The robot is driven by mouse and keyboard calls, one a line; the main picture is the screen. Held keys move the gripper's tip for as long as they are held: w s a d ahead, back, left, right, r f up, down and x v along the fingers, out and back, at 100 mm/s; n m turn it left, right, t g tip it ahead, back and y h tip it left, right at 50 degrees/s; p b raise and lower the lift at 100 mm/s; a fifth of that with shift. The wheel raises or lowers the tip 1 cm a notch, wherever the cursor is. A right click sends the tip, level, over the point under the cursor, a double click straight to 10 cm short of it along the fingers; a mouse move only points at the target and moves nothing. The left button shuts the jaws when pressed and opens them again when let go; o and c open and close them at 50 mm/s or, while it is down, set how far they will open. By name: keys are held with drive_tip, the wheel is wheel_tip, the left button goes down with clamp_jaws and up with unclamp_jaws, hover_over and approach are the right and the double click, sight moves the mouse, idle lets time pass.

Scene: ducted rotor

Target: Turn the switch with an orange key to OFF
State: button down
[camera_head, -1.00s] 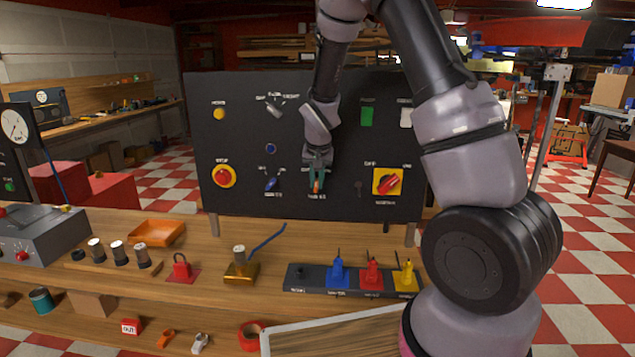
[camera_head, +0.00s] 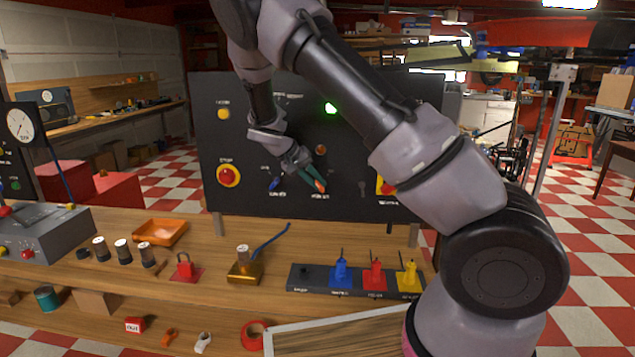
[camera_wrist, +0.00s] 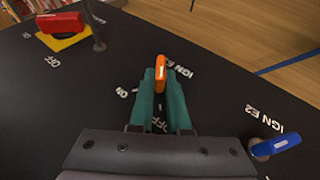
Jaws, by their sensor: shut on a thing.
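The orange key (camera_wrist: 161,74) sits in its switch on the black panel, above the label IGN E1 in the head view, where the key shows small (camera_head: 319,186). My gripper (camera_wrist: 161,88) is shut on it, with one teal finger on each side. In the head view my gripper (camera_head: 313,180) reaches the panel slanting down to the right. In the wrist view the key lies along the fingers, roughly in line with the OFF label (camera_wrist: 158,124) seen between them. The ON label (camera_wrist: 123,92) is to its left. The switch's body is largely hidden.
A blue key (camera_wrist: 276,145) marked IGN E2 is close by, left of my gripper in the head view (camera_head: 275,184). A red rotary handle (camera_wrist: 60,23) on a yellow plate is on the other side. The wooden bench (camera_head: 220,280) holds several parts below the panel.

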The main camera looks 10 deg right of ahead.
drive_tip(key=shift+f+h, duration=0.1)
drive_tip(key=shift+h, duration=0.4)
drive_tip(key=shift+a, duration=0.1)
drive_tip(key=c, duration=0.9)
unclamp_jaws()
drive_tip(key=v, duration=1)
drive_tip(key=shift+a+r, duration=0.2)
drive_tip(key=shift+a, duration=0.15)
